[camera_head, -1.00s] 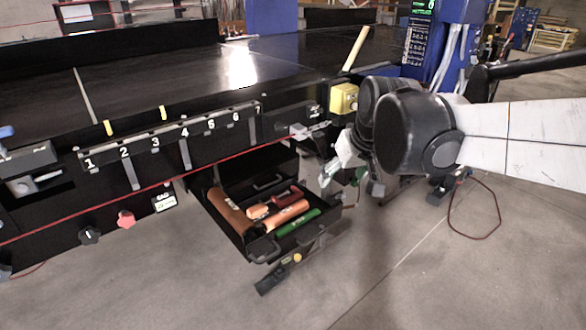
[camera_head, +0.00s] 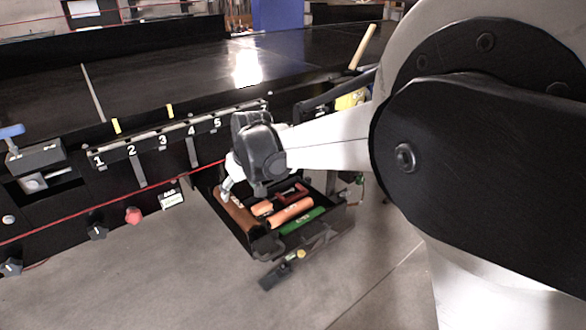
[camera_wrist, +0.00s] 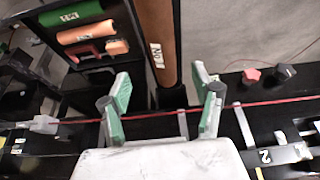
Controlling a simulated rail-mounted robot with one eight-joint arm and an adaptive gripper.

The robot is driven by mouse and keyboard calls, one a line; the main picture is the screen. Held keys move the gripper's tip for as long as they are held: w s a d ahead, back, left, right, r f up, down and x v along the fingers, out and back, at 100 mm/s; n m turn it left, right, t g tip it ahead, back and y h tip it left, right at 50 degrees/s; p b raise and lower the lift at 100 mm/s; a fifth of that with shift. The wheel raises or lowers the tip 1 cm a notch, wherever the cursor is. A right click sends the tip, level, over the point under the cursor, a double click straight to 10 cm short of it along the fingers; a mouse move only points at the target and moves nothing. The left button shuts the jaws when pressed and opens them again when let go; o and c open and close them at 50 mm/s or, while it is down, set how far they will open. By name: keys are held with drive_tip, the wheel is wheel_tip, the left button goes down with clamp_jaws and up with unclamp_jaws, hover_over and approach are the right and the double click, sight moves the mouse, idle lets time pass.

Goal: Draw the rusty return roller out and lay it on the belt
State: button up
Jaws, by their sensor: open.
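The rusty brown roller (camera_head: 238,212) lies along the left side of the open black drawer (camera_head: 268,244) under the conveyor. In the wrist view the roller (camera_wrist: 158,40) runs up from between my fingers and carries a white label. My gripper (camera_head: 227,188) is open above the roller's conveyor-side end, and its green-padded fingers (camera_wrist: 160,98) stand apart on either side of the roller's line with nothing held. I cannot tell the height gap. The belt (camera_head: 170,82) is black and flat, above and behind the drawer, with clear surface.
An orange roller (camera_head: 290,212), a green roller (camera_head: 302,221) and a red clamp-like tool (camera_head: 293,192) share the drawer. A red cord (camera_head: 100,211) runs along the conveyor front, near my fingers. A numbered rail (camera_head: 150,141) and a red knob (camera_head: 133,215) are to the left.

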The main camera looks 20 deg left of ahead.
sight(236, 204)
drive_tip(key=x, duration=0.5)
drive_tip(key=shift+w+a+f, duration=0.15)
drive_tip(key=shift+f, duration=0.2)
drive_tip(key=shift+s+p+x, duration=0.15)
drive_tip(key=shift+p+x, duration=0.2)
drive_tip(key=shift+x, duration=1)
drive_tip(key=shift+s+p+x, duration=0.1)
drive_tip(key=shift+p+x, duration=0.2)
drive_tip(key=shift+x, duration=1)
drive_tip(key=shift+f, duration=0.1)
drive_tip(key=shift+c, duration=0.5)
clamp_jaws()
